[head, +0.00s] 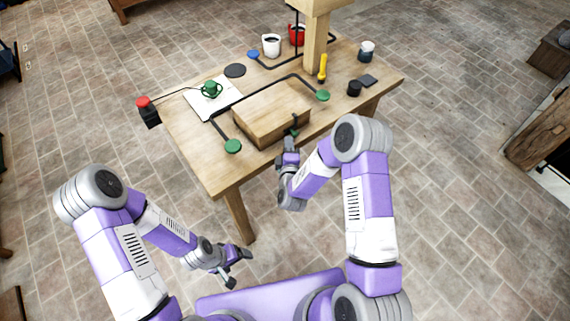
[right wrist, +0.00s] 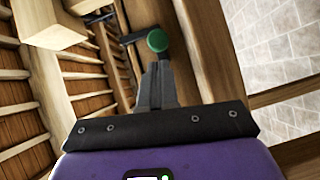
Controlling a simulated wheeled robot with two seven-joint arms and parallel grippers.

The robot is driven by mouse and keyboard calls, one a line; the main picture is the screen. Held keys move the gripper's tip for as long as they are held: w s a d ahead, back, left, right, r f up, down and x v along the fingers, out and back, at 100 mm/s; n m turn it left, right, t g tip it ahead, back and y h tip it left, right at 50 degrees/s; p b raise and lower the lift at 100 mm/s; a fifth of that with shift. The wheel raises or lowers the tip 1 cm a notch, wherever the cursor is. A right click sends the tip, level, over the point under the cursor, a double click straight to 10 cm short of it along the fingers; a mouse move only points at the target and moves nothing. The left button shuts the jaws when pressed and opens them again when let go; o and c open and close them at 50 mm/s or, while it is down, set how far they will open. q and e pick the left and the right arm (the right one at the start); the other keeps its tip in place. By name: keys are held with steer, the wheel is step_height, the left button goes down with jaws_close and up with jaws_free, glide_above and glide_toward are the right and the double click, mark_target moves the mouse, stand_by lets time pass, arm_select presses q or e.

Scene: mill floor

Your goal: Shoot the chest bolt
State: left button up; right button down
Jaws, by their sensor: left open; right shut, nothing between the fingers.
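The chest (head: 262,108) is a closed, low wooden box on the workbench. A dark bolt with a small green knob (head: 295,132) shows at its front right side, partly hidden by my right gripper. My right gripper (head: 290,146) is shut and empty, just in front of this knob. In the right wrist view, the shut fingers (right wrist: 157,82) point at a green knob (right wrist: 157,40) on a dark rod. I cannot tell whether they touch it. My left gripper (head: 238,268) is open and empty, low in front of the bench.
A black bar with green end knobs (head: 233,146) (head: 323,95) runs around the chest on the workbench (head: 190,135). A wooden post (head: 315,50), mugs (head: 271,44), a yellow-handled tool (head: 322,68) and a red button box (head: 148,112) stand around. The floor left of the bench is clear.

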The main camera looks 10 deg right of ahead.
steer(key=a+v, duration=0.1)
steer(key=v, duration=1)
steer(key=shift+s+a+r, duration=0.15)
steer(key=shift+s+a, duration=0.05)
steer(key=shift+a, duration=0.15)
steer(key=s+f+m+g+y, duration=0.45)
steer(key=f+m+g, duration=0.3)
steer(key=f, duration=0.45)
steer(key=s+f+m+g+y, duration=0.1)
steer(key=s+f+m+g, duration=0.1)
steer(key=s+m+g, duration=0.2)
steer(key=s+f+m+g+y, duration=0.1)
steer(key=s+f+m+g, duration=0.2)
steer(key=s, duration=0.7)
steer(key=a+m+g, duration=0.1)
steer(key=m, duration=0.1)
steer(key=shift+f+m+y, duration=0.3)
steer(key=shift+m+y, duration=0.05)
steer(key=shift+g, duration=0.25)
